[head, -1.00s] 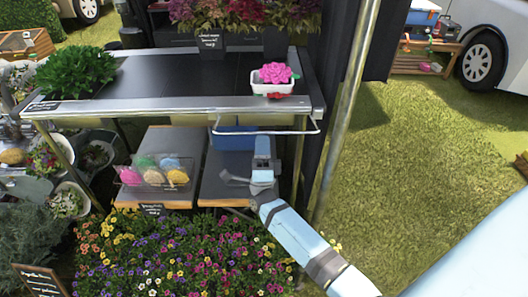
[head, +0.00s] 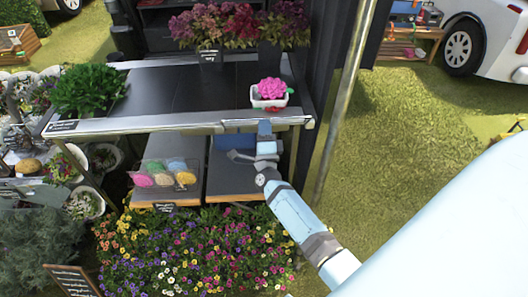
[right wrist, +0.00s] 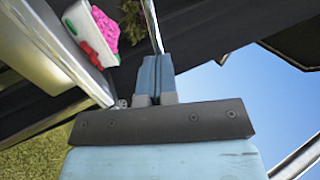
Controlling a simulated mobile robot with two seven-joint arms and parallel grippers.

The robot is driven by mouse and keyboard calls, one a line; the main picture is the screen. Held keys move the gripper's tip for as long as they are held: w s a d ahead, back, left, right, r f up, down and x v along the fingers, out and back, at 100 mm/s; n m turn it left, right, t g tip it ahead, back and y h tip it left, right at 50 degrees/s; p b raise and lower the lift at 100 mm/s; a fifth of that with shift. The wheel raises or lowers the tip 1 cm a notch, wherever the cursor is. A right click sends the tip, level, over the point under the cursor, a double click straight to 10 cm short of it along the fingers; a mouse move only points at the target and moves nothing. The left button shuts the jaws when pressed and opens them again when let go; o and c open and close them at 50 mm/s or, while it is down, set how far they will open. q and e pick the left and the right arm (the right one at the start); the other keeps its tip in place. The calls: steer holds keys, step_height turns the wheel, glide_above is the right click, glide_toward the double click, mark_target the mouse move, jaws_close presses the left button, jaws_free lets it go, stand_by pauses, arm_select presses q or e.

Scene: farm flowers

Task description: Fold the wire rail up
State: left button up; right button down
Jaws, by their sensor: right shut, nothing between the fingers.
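The wire rail (head: 232,125) is a thin light metal bar at the front edge of the table (head: 150,127), near its right end. It lies close against the edge in the head view, so its exact tilt is hard to tell. My right gripper (head: 264,127) points up at the rail from below and in front, shut and empty. In the right wrist view, the shut fingers (right wrist: 155,68) point at a shiny wire (right wrist: 152,24) just beyond their tips. I cannot tell whether they touch. My left gripper is out of view.
A white pot with a pink flower (head: 270,95) stands on the table just behind the rail. A leafy plant (head: 88,92) is at the left end. A rack of coloured bags (head: 165,174) and flowers (head: 200,250) lie below. A metal pole (head: 345,105) stands right.

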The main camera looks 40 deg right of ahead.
arm_select(q)
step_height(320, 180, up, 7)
steer(key=p, duration=0.6)
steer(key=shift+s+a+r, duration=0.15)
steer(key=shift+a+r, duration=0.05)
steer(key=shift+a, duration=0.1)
arm_select(e)
steer(key=w+d+r+g+y, duration=0.1)
steer(key=w+d+r, duration=0.1)
steer(key=w, duration=0.3)
steer(key=w+d+r+g+y, duration=0.1)
steer(key=w+d+r+g, duration=0.1)
steer(key=w+d+r, duration=0.1)
steer(key=x, duration=0.3)
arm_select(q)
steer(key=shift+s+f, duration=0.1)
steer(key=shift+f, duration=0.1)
arm_select(e)
steer(key=shift+w+a+f, duration=0.1)
steer(key=shift+w+f, duration=0.05)
arm_select(q)
steer(key=shift+p, duration=0.35)
